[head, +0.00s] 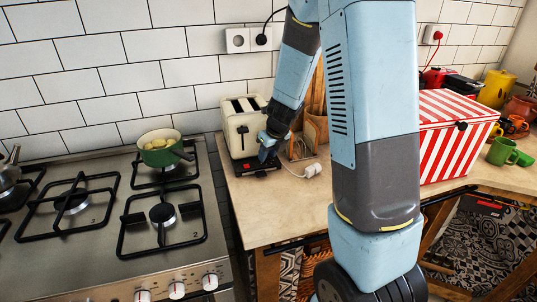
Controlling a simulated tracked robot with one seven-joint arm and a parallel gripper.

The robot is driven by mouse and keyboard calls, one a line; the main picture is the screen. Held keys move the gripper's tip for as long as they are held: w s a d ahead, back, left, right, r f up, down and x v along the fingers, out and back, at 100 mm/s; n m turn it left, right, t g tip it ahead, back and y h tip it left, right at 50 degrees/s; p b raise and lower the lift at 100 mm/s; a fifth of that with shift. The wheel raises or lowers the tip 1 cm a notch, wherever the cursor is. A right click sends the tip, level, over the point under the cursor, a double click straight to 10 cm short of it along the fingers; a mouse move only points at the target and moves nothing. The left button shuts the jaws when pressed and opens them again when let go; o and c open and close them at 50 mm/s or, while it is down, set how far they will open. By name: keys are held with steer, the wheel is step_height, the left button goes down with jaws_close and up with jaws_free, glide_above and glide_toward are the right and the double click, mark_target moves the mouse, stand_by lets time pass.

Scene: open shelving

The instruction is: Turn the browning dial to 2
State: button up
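A cream toaster (243,123) with two slots on top stands on the wooden counter against the tiled wall. My gripper (266,155) is at the toaster's lower front right corner, close to or touching its front. The browning dial cannot be made out; my gripper and its small size in the picture hide it. Whether the fingers are open or shut does not show. A dark part with a red spot (245,168) lies at the foot of the toaster's front.
A gas hob with a green pot (162,147) is on the left. A white plug (312,170) and cable lie right of the toaster. A red-striped box (455,148), mugs and a yellow canister (496,88) stand farther right. The counter in front of the toaster is clear.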

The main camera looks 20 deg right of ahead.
steer(key=shift+w+f, duration=0.1)
steer(key=shift+f, duration=0.2)
jaws_close()
steer(key=shift+n+g, duration=0.3)
steer(key=shift+n, duration=0.5)
steer(key=shift+y, duration=0.3)
